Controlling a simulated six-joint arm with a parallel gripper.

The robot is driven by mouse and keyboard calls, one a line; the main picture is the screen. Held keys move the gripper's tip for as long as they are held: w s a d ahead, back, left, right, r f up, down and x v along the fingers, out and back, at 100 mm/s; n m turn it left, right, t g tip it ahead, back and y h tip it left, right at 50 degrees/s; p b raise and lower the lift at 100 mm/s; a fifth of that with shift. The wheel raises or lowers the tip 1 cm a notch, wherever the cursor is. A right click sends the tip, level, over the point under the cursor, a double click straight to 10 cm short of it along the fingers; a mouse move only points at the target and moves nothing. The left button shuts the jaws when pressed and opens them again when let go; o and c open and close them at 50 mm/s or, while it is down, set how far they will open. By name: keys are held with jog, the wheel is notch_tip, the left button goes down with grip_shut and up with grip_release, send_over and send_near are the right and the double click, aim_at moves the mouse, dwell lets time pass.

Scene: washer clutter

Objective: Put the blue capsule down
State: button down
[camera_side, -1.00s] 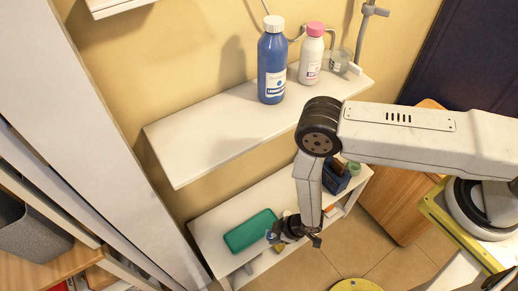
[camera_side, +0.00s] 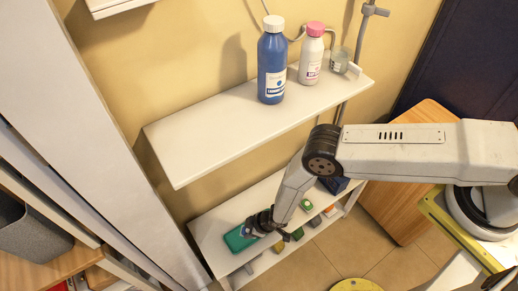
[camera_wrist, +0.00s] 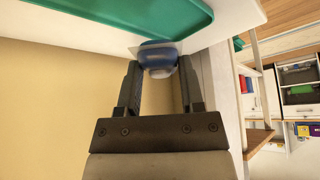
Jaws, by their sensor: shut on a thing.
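The blue capsule (camera_wrist: 158,57) is held between the two fingertips of my gripper (camera_wrist: 160,70) in the wrist view; its top looks pale and see-through. In the side view my gripper (camera_side: 256,225) is at the right end of the green tray (camera_side: 236,239), with a bit of blue showing at its tips. The green tray (camera_wrist: 130,16) lies on the white lower shelf and also shows at the top of the wrist view. I cannot tell whether the capsule touches the tray or the shelf.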

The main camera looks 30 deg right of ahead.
aim_at(245, 230)
jog(key=shift+w+x, duration=0.2)
jog(key=shift+x, duration=0.85)
jog(key=shift+w, duration=0.1)
jog(key=shift+w+a+f, duration=0.15)
jog(key=shift+w+f, duration=0.1)
jog(key=shift+f, duration=1.55)
jog(key=shift+f, duration=0.1)
jog(key=shift+c, duration=1.1)
grip_release()
jog(key=shift+r, duration=0.2)
